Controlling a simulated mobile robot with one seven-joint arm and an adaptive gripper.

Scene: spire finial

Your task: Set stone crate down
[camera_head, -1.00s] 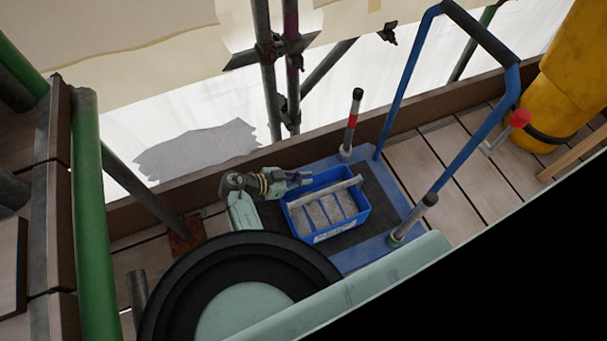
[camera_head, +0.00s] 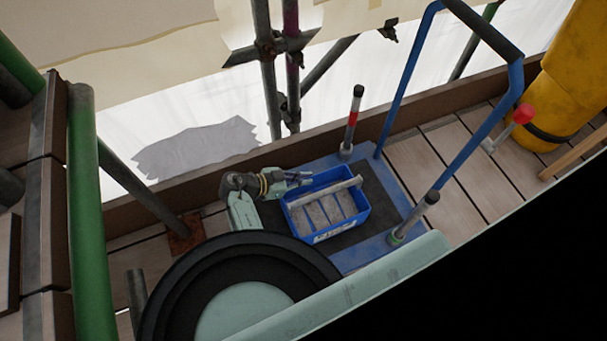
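The stone crate (camera_head: 321,238) is a blue open box with several grey stone blocks inside and a pale bar handle (camera_head: 327,194) across its top. It sits over the dark mat of a blue platform trolley (camera_head: 357,259), upright and apparently resting on it. My gripper (camera_head: 303,179) is at the crate's back left, next to the left part of the handle. Its fingers look spread apart, and I see nothing between them. Part of the crate's back left rim is hidden behind my gripper.
The trolley has a tall blue push handle (camera_head: 481,130) at right. A post with a red band (camera_head: 352,122) stands behind the crate, and a grey post (camera_head: 414,218) stands at right. A yellow cylinder (camera_head: 560,75) is at far right. Plank floor (camera_head: 425,165) lies clear beyond the trolley.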

